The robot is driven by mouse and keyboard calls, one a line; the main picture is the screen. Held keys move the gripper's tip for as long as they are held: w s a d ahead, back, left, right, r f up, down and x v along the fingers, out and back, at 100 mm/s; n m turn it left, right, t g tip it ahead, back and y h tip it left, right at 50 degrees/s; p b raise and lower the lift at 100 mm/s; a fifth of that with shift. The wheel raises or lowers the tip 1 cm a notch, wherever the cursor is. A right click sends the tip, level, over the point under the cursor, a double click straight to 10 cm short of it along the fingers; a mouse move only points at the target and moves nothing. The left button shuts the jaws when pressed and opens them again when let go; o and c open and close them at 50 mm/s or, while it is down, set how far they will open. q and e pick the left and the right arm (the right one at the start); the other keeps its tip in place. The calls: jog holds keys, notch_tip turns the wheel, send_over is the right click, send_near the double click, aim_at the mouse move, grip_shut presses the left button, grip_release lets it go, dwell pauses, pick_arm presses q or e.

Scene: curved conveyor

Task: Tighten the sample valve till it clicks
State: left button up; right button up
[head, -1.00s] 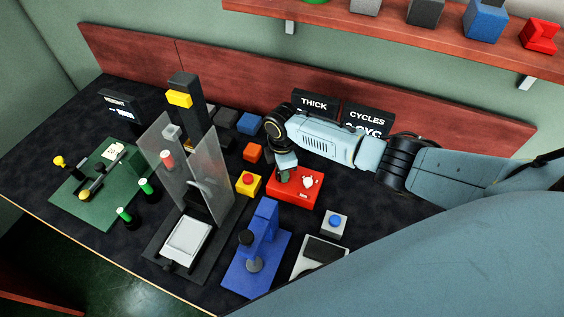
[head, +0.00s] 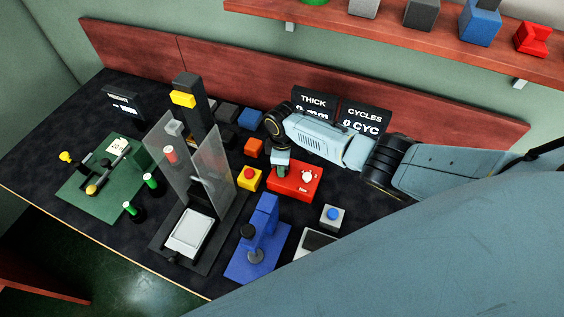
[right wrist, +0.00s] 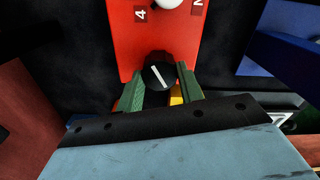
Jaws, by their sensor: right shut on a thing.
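A red box (head: 298,184) stands on the dark bench. A black round knob with a white line (right wrist: 158,73), which I take to be the sample valve, sits at its near end in the right wrist view. The white line is tilted. My right gripper (right wrist: 161,84) has its green fingers shut on the knob, one on each side. In the head view my right gripper (head: 280,169) is at the left end of the box and hides the knob. A white knob (head: 307,177) is on the same box; the wrist view shows its edge (right wrist: 170,3). My left gripper is not in view.
A yellow box with a red button (head: 249,179) stands close left of the red box. An orange block (head: 254,147) is behind it. A blue stand (head: 259,244) and a grey box with a blue button (head: 331,217) are in front. Two displays (head: 363,122) stand behind my arm.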

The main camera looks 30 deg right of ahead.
jog(key=shift+d, duration=0.1)
jog(key=o, duration=1)
notch_tip(320, 180, up, 14)
jog(key=p, duration=0.2)
jog(key=shift+f, duration=0.25)
